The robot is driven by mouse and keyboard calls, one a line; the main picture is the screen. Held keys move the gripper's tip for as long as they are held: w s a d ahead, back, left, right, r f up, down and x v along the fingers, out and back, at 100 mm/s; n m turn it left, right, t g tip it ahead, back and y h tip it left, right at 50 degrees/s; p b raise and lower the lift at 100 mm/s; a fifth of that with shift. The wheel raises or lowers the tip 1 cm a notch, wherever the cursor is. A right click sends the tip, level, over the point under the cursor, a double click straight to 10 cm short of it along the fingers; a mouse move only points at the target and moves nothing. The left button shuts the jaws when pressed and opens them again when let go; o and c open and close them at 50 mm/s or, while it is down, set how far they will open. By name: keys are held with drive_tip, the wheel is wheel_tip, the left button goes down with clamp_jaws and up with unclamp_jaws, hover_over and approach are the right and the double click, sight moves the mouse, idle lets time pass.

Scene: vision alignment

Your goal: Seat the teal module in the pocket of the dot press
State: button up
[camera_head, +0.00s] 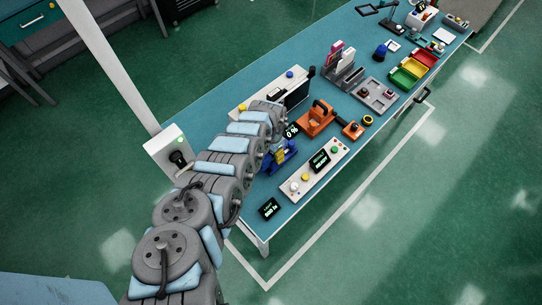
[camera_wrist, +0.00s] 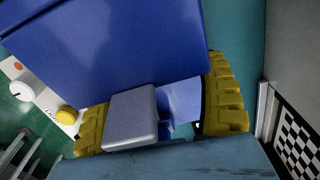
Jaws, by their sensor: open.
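My gripper (camera_head: 279,155) is low over the near part of the bench, at a blue device (camera_head: 290,147). In the wrist view its yellow fingers (camera_wrist: 160,112) are apart. A pale grey block (camera_wrist: 130,116) and part of the large blue body (camera_wrist: 115,42) show between or just beyond them; I cannot tell whether the fingers touch either. An orange device with a black handle (camera_head: 316,118) stands beyond the gripper. I cannot tell which device is the dot press. No teal module can be made out, and no pocket is clear.
A white control panel (camera_head: 328,166) with buttons and a display lies along the bench's near right edge. A small display (camera_head: 269,208) stands at the bench's front end. Farther back are a grey tray (camera_head: 384,101) and coloured bins (camera_head: 407,77). A checkerboard (camera_wrist: 296,138) shows at the right in the wrist view.

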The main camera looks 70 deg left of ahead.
drive_tip(key=shift+f, duration=0.8)
drive_tip(key=c, duration=1.3)
